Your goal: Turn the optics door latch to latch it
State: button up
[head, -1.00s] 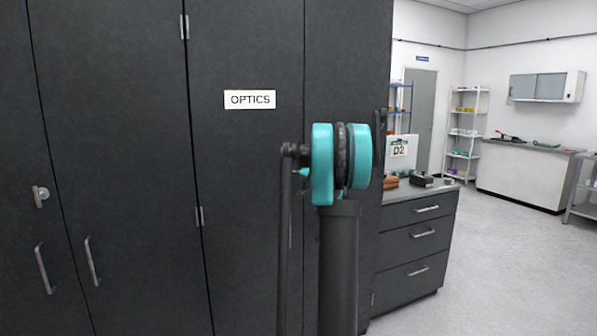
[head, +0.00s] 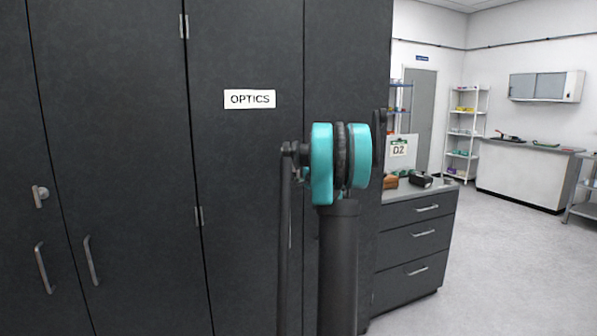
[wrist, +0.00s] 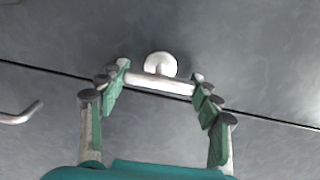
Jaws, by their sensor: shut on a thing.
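In the wrist view, the pale latch (wrist: 158,83) has a straight bar and a round boss (wrist: 160,65) on a dark door. Its bar lies across the picture, nearly along the door seam behind it. My gripper (wrist: 160,75) has its fingertips at the two ends of the bar and is shut on it. In the head view, the dark optics door (head: 245,170) carries an OPTICS label (head: 249,99). My arm stands in front of the cabinet there. The gripped latch and my fingers do not show in that view.
Another latch (head: 40,196) and two bar handles (head: 44,268) (head: 91,261) are on the cabinet's left doors. A drawer unit (head: 418,245) stands right of the cabinet. Open floor (head: 490,270) lies further right. Part of a handle (wrist: 22,115) shows at the wrist view's left.

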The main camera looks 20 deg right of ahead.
dwell(0.4)
jog(key=o, duration=1.2)
jog(key=shift+c, duration=0.2)
jog(key=s, duration=1.2)
jog(key=shift+d, duration=0.25)
jog(key=shift+a, duration=0.1)
jog(key=s+a+f+n+g+y, duration=0.1)
jog(key=s+a+f+n+g, duration=0.15)
jog(key=s+a+f, duration=0.4)
jog(key=s+a+f+n+g+y, duration=0.2)
jog(key=s+a+f+n, duration=0.15)
jog(key=a, duration=0.65)
jog(key=s+a+f+n+g+y, duration=0.1)
jog(key=s+a+f+n+g, duration=0.25)
jog(key=s+a+f, duration=0.35)
jog(key=s+a+f+n+g+h, duration=0.1)
jog(key=s+f+n+g+h, duration=0.1)
jog(key=s+f, duration=0.6)
jog(key=s+a+f+n+g+h, duration=0.1)
jog(key=s+f+n, duration=0.4)
jog(key=s, duration=1)
notch_tip(320, 180, down, 3)
jog(key=g+h, duration=0.1)
jog(key=g, duration=0.1)
jog(key=shift+n+g+h, duration=0.3)
jog(key=shift+n+g, duration=0.05)
jog(key=shift+g, duration=0.05)
